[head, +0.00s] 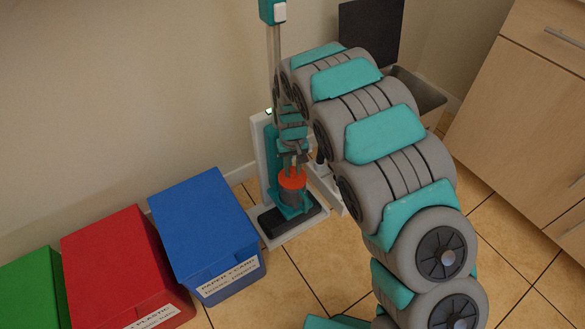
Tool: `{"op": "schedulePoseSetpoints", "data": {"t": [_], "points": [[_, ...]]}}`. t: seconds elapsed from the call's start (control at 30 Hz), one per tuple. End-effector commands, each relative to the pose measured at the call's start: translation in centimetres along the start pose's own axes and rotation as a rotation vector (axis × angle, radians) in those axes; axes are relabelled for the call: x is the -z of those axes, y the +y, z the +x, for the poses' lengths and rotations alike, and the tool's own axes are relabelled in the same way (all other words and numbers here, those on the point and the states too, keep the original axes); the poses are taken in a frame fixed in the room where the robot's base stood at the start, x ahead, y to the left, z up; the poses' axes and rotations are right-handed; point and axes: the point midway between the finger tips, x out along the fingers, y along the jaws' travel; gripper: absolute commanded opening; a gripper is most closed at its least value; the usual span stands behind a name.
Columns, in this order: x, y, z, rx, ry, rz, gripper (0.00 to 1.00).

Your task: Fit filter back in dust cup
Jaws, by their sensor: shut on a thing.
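A teal and grey stick vacuum stands upright in a white stand (260,160) against the wall. Low on its front is the grey dust cup (289,196). An orange round part, which looks like the filter (292,181), is at the cup's top. My gripper (292,167) points down right above the orange part and is shut on it. The fingertips are small and partly hidden in this view. I cannot tell whether the filter sits inside the cup or just over its mouth.
Blue (205,225), red (120,262) and green (30,290) bins stand to the left of the vacuum. A wooden cabinet (520,110) is at the right. A dark pedal bin (418,92) with its lid raised stands behind my arm. Tiled floor is free in front.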

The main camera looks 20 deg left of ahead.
Motion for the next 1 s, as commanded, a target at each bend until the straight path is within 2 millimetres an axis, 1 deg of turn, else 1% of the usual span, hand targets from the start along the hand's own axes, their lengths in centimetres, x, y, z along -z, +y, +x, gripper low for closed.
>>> {"op": "schedulePoseSetpoints", "data": {"t": [0.03, 0.07, 0.37, 0.63, 0.73, 0.87, 1.0], "points": [[0.0, 0.0, 0.0, 0.000, 0.000, 0.000, 0.00], [0.0, 0.0, 0.0, 0.000, 0.000, 0.000, 0.29], [0.0, 0.0, 0.0, 0.000, 0.000, 0.000, 0.63], [0.0, 0.0, -0.1, 0.000, 0.000, 0.000, 0.63], [0.1, 0.0, -0.5, 0.000, 0.002, 0.000, 0.63], [0.2, 0.0, -1.7, 0.000, 0.006, 0.000, 0.63], [0.1, 0.0, -3.9, 0.000, 0.004, 0.000, 0.63]]}}
